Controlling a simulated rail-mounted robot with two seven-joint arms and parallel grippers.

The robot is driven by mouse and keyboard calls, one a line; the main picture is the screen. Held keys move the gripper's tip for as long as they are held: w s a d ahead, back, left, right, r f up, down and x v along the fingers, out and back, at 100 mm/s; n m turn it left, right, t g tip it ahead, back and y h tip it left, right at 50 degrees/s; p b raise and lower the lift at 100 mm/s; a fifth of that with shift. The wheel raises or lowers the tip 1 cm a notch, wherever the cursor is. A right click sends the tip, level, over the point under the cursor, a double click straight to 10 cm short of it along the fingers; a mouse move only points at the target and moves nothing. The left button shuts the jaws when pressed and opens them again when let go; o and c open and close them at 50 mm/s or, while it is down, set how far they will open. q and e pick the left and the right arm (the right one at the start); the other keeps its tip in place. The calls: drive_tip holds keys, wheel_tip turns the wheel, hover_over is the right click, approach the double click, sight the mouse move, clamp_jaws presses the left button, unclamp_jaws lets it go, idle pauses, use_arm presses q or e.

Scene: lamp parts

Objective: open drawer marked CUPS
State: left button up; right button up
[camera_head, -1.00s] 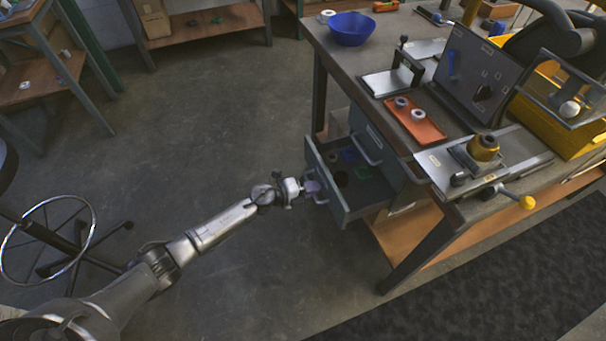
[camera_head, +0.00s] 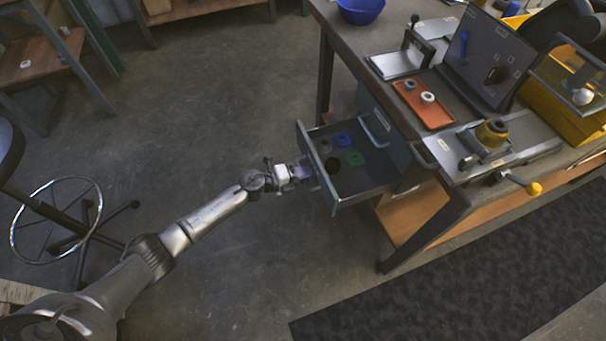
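A grey drawer (camera_head: 366,183) under the workbench is pulled well out, and its inside shows from above. It holds small round parts, among them a blue one (camera_head: 343,140), a green one (camera_head: 355,159) and a dark one (camera_head: 332,165). Its front faces left, away from the head camera, so I cannot read a marking on it. My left gripper (camera_head: 303,172) is at the middle of the drawer front, where the handle is, and looks shut on it; the fingertips are small here. My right gripper is not in view.
The workbench (camera_head: 352,50) carries an orange tray (camera_head: 424,104), a blue bowl (camera_head: 361,9) and a clamp fixture (camera_head: 487,145). A stool (camera_head: 60,220) stands at left. The floor between is clear.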

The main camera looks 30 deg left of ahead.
use_arm(q)
drive_tip(key=shift+o, duration=1.1)
drive_tip(key=shift+s+a, duration=0.1)
drive_tip(key=p+v, duration=0.4)
drive_tip(key=v, duration=0.9)
drive_tip(key=shift+s+a, duration=0.15)
drive_tip(key=shift+a, duration=0.05)
drive_tip(key=shift+r, duration=0.1)
